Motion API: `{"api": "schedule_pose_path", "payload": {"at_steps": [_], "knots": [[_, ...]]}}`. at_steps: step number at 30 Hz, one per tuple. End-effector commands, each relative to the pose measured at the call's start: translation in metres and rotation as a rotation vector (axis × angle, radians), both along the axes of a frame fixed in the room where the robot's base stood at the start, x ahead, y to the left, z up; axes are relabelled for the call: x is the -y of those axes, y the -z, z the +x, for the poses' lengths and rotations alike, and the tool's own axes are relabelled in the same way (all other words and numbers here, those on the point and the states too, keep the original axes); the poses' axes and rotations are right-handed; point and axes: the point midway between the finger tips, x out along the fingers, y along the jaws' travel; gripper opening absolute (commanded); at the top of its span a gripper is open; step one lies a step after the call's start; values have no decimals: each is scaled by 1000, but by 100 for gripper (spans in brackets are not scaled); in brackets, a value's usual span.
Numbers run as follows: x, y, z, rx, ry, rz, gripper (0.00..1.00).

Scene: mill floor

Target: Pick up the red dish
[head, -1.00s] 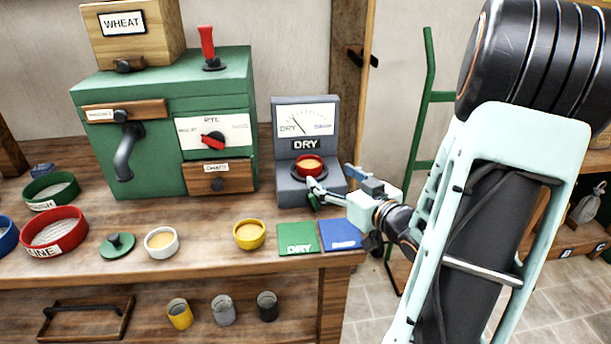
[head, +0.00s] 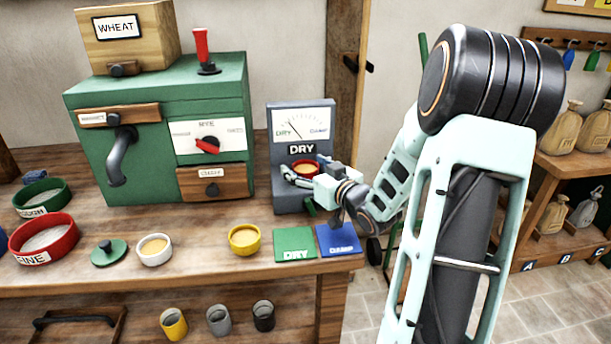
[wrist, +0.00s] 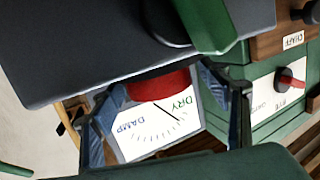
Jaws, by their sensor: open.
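The red dish (head: 311,163) holds pale yellow contents and sits on the grey meter stand (head: 287,199), below its dial and DRY label. My gripper (head: 303,178) is in front of the dish at about its height and partly hides it. In the wrist view the red side of the dish (wrist: 160,86) shows between the two spread fingers of my gripper (wrist: 160,92). The gripper is open. Whether a finger touches the dish cannot be told.
The meter's upright back stands close behind the dish. A green DRY card (head: 295,244) and a blue DAMP card (head: 338,240) lie in front. A yellow dish (head: 244,241) and a white dish (head: 154,250) stand left. A green mill (head: 140,165) stands beside the meter.

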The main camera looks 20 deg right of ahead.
Motion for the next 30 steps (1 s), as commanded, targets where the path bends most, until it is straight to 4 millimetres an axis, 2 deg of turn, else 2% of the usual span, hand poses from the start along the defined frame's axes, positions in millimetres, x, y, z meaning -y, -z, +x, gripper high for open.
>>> {"api": "schedule_pose_path", "payload": {"at_steps": [4, 16, 20, 21, 30], "knots": [[0, 0, 0, 0, 0, 0, 68], [0, 0, 0, 0, 0, -1, 24], [0, 0, -1, 0, 0, -1, 22], [0, -1, 0, 1, 0, -1, 18], [0, -5, 0, 2, 0, -2, 18]]}}
